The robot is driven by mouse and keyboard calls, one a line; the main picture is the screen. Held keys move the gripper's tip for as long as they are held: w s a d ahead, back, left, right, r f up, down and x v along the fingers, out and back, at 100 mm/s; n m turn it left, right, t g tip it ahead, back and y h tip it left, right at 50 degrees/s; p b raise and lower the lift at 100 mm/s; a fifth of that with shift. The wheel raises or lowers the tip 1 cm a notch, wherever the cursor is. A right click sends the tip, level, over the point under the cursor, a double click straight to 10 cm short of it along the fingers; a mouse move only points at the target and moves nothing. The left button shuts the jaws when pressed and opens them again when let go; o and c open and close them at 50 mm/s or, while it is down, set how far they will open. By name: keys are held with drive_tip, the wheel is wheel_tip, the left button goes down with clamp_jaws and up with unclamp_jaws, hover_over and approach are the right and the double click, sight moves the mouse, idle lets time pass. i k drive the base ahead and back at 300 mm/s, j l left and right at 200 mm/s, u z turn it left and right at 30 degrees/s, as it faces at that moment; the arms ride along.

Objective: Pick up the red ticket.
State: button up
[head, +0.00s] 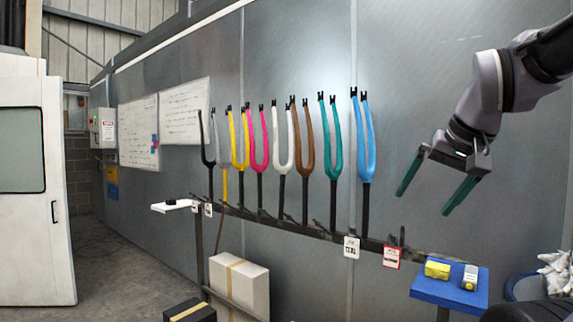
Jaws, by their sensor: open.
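The red ticket (392,257) is a small red-edged card with a white face. The gripper is apart from the ticket and higher in the picture.
A white ticket (351,247) hangs just left of the red one. Coloured forks, such as a blue one (364,140), stand along the rail (300,226). A blue shelf (440,296) holds a yellow block (437,269) and a white-and-yellow item (470,277). Boxes stand below.

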sight(392, 255)
drive_tip(key=k+j+z, duration=0.1)
drive_tip(key=j, duration=0.35)
drive_tip(key=k+j+z, duration=0.1)
drive_tip(key=j, duration=0.35)
drive_tip(key=k+j+z, duration=0.1)
drive_tip(key=j, duration=0.3)
drive_tip(key=i+j+z, duration=0.1)
drive_tip(key=j, duration=0.25)
drive_tip(key=i+j+z, duration=0.1)
drive_tip(key=i+j, duration=0.25)
drive_tip(key=i+j+z, duration=0.1)
drive_tip(key=j, duration=0.3)
drive_tip(key=i+j+z, duration=0.1)
drive_tip(key=i+j, duration=0.15)
drive_tip(key=j, duration=0.15)
drive_tip(key=i, duration=0.4)
